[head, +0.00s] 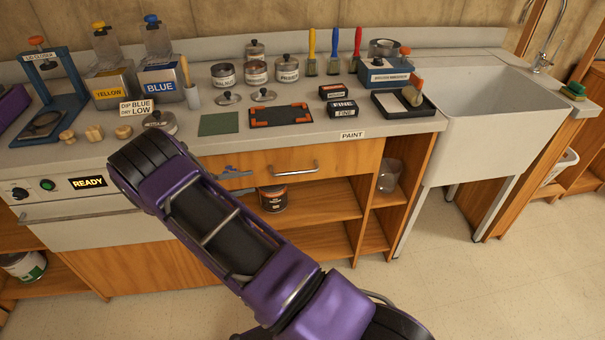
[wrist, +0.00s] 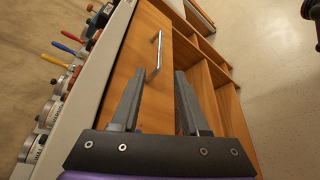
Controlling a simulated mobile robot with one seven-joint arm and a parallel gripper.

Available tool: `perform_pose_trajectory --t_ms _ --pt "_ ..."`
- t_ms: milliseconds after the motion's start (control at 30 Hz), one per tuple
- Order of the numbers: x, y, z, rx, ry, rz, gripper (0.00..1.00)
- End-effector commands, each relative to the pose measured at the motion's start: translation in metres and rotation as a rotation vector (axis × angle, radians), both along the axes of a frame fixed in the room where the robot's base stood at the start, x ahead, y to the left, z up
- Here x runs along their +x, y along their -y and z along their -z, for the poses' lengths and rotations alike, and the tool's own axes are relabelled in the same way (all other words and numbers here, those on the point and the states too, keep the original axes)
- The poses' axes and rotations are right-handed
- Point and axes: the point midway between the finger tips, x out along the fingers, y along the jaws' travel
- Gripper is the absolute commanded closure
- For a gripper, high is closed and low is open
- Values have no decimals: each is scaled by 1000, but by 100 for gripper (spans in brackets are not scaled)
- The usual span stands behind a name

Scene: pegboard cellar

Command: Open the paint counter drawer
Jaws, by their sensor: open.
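The paint counter drawer (head: 345,158) has a wooden front below the counter's PAINT label (head: 351,135). It looks shut. Its silver bar handle (head: 297,170) is to the right of my gripper (head: 234,174) in the head view, where my purple arm hides most of the gripper. In the wrist view the drawer front (wrist: 133,55) lies ahead. The handle (wrist: 156,57) stands beyond the fingertips, roughly between their lines. My gripper (wrist: 160,73) is open with nothing between its fingers. I cannot tell whether a fingertip touches the handle.
Open wooden shelves (head: 320,198) below the drawer hold a paint can (head: 273,199) and a glass jar (head: 389,176). The counter top (head: 220,140) is crowded with jars, brushes and blocks. A white sink (head: 500,135) stands right. The floor (head: 480,275) in front is clear.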

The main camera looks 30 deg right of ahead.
Motion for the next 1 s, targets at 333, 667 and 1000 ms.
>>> perform_pose_trajectory --t_ms 333,667,1000 --pt "3 64 13 -1 -3 4 55" --pt "7 132 29 0 -4 2 55" --pt "9 164 36 1 -3 0 55"
